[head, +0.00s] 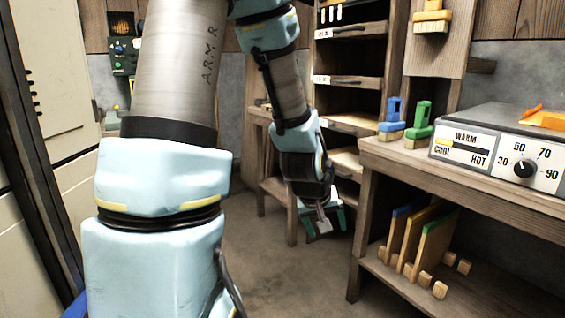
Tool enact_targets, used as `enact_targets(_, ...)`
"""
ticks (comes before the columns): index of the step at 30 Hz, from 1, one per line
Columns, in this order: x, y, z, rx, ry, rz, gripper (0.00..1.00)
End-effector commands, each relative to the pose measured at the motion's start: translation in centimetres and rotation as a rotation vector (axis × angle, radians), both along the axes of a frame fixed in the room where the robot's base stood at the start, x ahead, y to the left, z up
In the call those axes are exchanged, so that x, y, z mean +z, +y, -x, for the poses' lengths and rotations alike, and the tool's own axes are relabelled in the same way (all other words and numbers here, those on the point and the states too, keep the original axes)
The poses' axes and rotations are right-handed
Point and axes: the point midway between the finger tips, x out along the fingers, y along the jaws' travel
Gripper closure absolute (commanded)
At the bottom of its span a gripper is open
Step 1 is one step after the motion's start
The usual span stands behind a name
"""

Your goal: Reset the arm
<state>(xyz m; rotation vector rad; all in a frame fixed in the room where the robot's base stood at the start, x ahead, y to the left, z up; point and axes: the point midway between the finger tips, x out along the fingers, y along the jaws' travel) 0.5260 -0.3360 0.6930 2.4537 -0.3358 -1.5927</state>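My arm, pale blue and grey, fills the left and middle of the head view and bends down at the centre. My gripper (322,219) hangs at the arm's lower end, above the floor, in front of the shelf unit and left of the workbench. It is small in view. I see nothing clearly held in it, and I cannot tell if the fingers are apart.
A workbench (465,172) on the right bears a blue-handled brush (392,116), a green-handled brush (419,122) and a dial box (490,148). Coloured boards (425,240) stand on its lower shelf. A shelf unit (352,75) stands behind. Floor (290,275) is clear.

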Motion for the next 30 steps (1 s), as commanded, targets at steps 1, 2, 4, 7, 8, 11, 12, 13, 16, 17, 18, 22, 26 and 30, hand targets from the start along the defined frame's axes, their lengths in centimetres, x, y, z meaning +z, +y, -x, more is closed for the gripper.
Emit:
enact_targets(1, 0.4, 3.1, 0.2, -0.002, 0.019, -0.067, 0.20)
enact_targets(2, 0.6, 4.7, 0.6, -0.008, 0.037, -0.102, 0.20)
enact_targets(4, 1.0, 8.1, 1.5, -0.017, 0.080, -0.171, 0.20)
enact_targets(7, 1.8, 12.2, 3.2, -0.030, 0.146, -0.244, 0.20)
enact_targets(8, 2.0, 13.3, 3.8, -0.034, 0.166, -0.260, 0.20)
enact_targets(11, 2.9, 16.7, 6.0, -0.045, 0.238, -0.301, 0.20)
enact_targets(12, 3.3, 17.9, 7.0, -0.051, 0.270, -0.312, 0.20)
enact_targets(13, 4.7, 17.5, 6.8, -0.057, 0.265, -0.312, 0.20)
enact_targets(16, 6.7, 17.4, 6.7, -0.058, 0.265, -0.311, 0.20)
enact_targets(17, 7.3, 17.4, 6.7, -0.058, 0.265, -0.311, 0.20)
enact_targets(18, 8.2, 17.4, 6.7, -0.057, 0.264, -0.310, 0.20)
enact_targets(22, 11.3, 17.3, 6.7, -0.057, 0.264, -0.310, 0.20)
enact_targets(26, 15.2, 17.3, 6.7, -0.057, 0.263, -0.309, 0.20)
enact_targets(30, 19.7, 17.3, 6.7, -0.057, 0.263, -0.309, 0.20)
